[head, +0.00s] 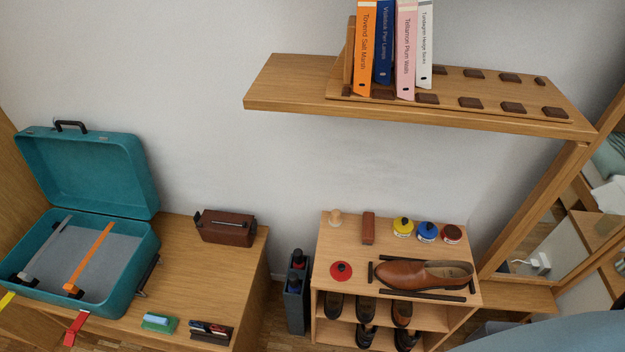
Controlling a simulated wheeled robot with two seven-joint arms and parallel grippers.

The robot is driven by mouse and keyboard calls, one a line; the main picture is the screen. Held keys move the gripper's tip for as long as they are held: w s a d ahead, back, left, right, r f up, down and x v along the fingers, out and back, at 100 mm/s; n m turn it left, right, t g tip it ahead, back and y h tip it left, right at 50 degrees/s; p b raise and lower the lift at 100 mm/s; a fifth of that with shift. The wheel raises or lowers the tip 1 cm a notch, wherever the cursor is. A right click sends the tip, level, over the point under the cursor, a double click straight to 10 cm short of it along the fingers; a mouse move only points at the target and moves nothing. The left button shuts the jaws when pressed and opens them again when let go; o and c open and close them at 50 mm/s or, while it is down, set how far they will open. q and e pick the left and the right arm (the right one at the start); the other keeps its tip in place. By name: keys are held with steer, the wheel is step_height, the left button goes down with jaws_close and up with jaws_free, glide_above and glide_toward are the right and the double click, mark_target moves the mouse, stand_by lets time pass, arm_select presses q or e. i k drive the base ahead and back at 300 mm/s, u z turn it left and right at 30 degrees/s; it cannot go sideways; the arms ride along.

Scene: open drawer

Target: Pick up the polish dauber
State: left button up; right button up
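A small pale wooden piece with a rounded knob (335,217), which looks like the polish dauber, stands at the back left of the shoe cabinet top (328,247). Nothing touches it, and a brown block-like brush (368,228) is just to its right. Its lower part is too small to make out clearly. Neither of my grippers is in view.
Yellow (403,227), blue (427,232) and dark red (451,234) tins line the cabinet's back right. A brown shoe (424,274) and a red disc (341,271) lie in front. A bookshelf (290,82) overhangs above. An open teal suitcase (140,262) is left.

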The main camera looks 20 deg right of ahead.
mark_target(335, 220)
steer(key=z, duration=1.05)
